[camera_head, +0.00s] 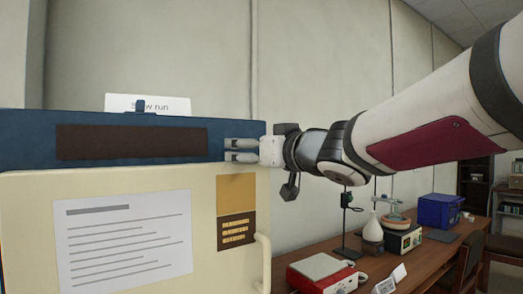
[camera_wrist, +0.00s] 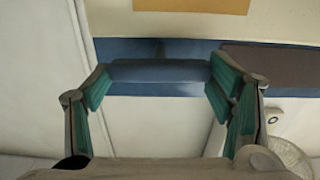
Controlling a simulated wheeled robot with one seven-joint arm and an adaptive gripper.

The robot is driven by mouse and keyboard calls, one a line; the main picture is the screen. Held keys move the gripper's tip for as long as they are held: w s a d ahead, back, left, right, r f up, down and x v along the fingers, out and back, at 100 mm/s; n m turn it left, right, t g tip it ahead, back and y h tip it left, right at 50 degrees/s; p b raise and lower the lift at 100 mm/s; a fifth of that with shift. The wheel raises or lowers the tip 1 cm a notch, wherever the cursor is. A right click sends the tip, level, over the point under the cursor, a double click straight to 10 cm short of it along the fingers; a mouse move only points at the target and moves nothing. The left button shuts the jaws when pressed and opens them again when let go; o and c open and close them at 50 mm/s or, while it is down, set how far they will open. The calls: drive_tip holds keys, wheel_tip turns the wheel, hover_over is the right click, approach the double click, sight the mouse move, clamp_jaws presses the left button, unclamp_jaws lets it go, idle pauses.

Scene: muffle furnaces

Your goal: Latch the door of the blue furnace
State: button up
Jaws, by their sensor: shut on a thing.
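The blue furnace shows as a blue band (camera_head: 30,133) with a dark brown panel (camera_head: 130,142) above a cream front (camera_head: 120,185). My gripper (camera_head: 232,150) reaches in from the right to the right end of the blue band. In the wrist view, my gripper (camera_wrist: 158,84) has its green-padded fingers set wide apart, shut on a blue bar (camera_wrist: 158,70) that spans between them. The blue band and cream front also show there, with the cream uppermost. I cannot tell whether the door is fully closed.
The cream front carries a white printed sheet (camera_head: 125,240), a yellow label (camera_head: 236,193) and a pale handle (camera_head: 263,262). A white sign (camera_head: 175,105) stands on top. At right, a wooden bench (camera_head: 410,268) holds a red box (camera_head: 320,272), a white flask (camera_head: 373,228) and a blue box (camera_head: 438,211).

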drive_tip(key=shift+n, duration=0.3)
drive_tip(key=n, duration=0.3)
drive_tip(key=shift+a+n, duration=0.1)
drive_tip(key=shift+n, duration=0.3)
drive_tip(key=n+b, duration=0.1)
drive_tip(key=n, duration=0.3)
drive_tip(key=shift+s+f+n, duration=0.1)
drive_tip(key=shift+n, duration=0.2)
drive_tip(key=n+b, duration=0.1)
drive_tip(key=n, duration=0.3)
drive_tip(key=shift+a+f, duration=0.1)
drive_tip(key=n+b, duration=0.1)
drive_tip(key=n, duration=0.3)
drive_tip(key=shift+n+b, duration=0.3)
drive_tip(key=shift+b, duration=0.05)
drive_tip(key=o, duration=1.2)
drive_tip(key=shift+c, duration=0.2)
drive_tip(key=shift+s, duration=0.1)
